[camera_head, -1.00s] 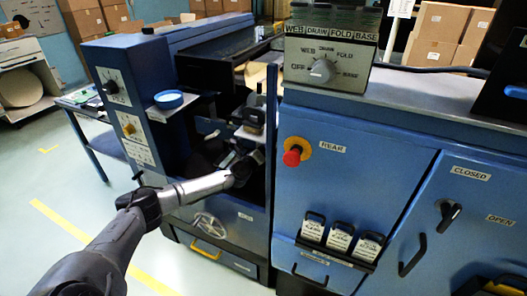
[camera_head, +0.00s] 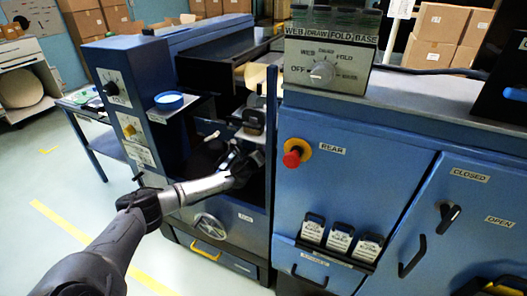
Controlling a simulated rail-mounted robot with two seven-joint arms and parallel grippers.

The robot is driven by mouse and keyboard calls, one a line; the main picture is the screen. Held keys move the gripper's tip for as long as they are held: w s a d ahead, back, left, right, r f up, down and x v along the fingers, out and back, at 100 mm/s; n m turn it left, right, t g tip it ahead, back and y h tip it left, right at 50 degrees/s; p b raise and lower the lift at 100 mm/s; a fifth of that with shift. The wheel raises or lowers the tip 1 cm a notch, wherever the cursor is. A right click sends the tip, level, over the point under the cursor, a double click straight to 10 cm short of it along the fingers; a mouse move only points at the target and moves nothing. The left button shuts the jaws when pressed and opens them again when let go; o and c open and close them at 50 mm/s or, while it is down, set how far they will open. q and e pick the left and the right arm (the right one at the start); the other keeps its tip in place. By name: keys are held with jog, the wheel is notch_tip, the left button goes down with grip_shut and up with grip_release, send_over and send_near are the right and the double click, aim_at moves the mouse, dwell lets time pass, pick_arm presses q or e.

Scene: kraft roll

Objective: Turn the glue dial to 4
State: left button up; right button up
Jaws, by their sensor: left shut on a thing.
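My left gripper (camera_head: 236,156) is inside the dark recess in the middle of the blue machine, below a dark block with a pale top. It is shut on a small part there, which the fingers and shadow hide. I cannot read any glue label or the number 4, so I cannot tell whether this part is the glue dial or what it is set to. My right gripper is not in view.
A grey selector knob (camera_head: 322,72) sits on the top box. A blue upright post (camera_head: 271,130) borders the recess.

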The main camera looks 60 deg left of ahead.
pick_arm(q)
jog(key=shift+r+m+g+y+p, duration=0.1)
jog(key=shift+m+g+y+p, duration=0.2)
jog(key=shift+m+p, duration=2.55)
jog(key=shift+r+m+g+y+p, duration=0.1)
jog(key=shift+m+g+y+p, duration=0.25)
jog(key=shift+m+p, duration=2.5)
jog(key=shift+m+g+y+p, duration=0.15)
jog(key=shift+m+g+p, duration=0.3)
jog(key=shift+m+p, duration=2.4)
jog(key=shift+m+b, duration=0.3)
jog(key=shift+m, duration=0.15)
jog(key=o, duration=0.9)
